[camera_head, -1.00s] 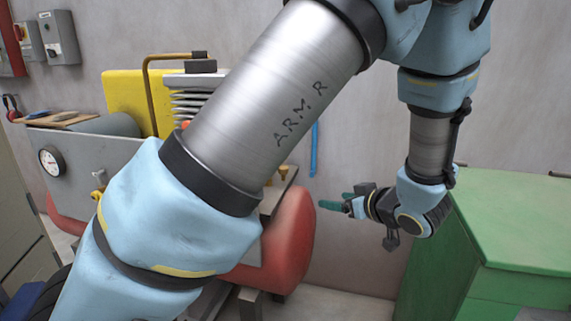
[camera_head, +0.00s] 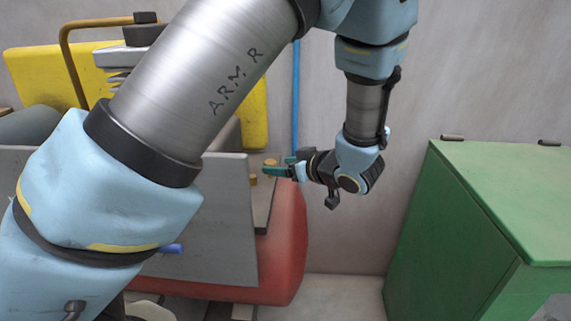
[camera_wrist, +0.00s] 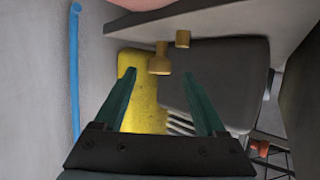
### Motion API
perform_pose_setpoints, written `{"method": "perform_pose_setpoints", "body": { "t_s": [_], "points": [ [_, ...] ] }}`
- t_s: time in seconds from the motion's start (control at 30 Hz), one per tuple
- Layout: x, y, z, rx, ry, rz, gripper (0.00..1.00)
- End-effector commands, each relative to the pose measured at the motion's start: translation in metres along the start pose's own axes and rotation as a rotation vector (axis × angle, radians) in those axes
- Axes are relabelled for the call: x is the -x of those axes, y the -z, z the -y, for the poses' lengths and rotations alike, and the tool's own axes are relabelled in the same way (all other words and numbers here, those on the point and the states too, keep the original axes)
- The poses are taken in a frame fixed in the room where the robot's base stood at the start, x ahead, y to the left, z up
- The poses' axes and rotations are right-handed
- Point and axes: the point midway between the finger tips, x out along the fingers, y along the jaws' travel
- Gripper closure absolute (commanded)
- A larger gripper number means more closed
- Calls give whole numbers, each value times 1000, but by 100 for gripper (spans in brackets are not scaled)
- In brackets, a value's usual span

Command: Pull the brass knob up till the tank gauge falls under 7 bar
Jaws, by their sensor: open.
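My gripper (camera_head: 268,171) is open and empty, beside the right end of the grey panel on the red tank. In the wrist view its green fingers (camera_wrist: 160,78) are spread. A brass knob (camera_wrist: 160,62) with a wider head shows just past the fingertips, roughly between them and apparently not touched. A smaller brass piece (camera_wrist: 183,38) sits close by it. In the head view two small brass pieces show at the fingertips, one at the back (camera_head: 270,163) and one at the panel edge (camera_head: 253,180). The tank gauge is not visible now.
The red tank (camera_head: 284,250) and grey panel (camera_head: 222,225) stand left of my gripper. A yellow guard (camera_head: 254,110) and blue pipe (camera_head: 296,100) are behind. A green cabinet (camera_head: 440,235) stands at right, with clear floor between it and the tank.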

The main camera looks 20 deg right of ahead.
Motion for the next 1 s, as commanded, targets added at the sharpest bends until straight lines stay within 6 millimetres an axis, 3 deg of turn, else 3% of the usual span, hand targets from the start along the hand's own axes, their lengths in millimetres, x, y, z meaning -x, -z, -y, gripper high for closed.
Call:
{"method": "perform_pose_setpoints", "body": {
  "t_s": [0.2,0.4,0.87,1.0],
  "points": [
    [-41,0,1,-1,4,-1,27],
    [-68,0,0,0,1,0,27],
    [-80,0,0,0,0,1,27],
    [-79,0,0,0,0,1,42]
  ]
}}
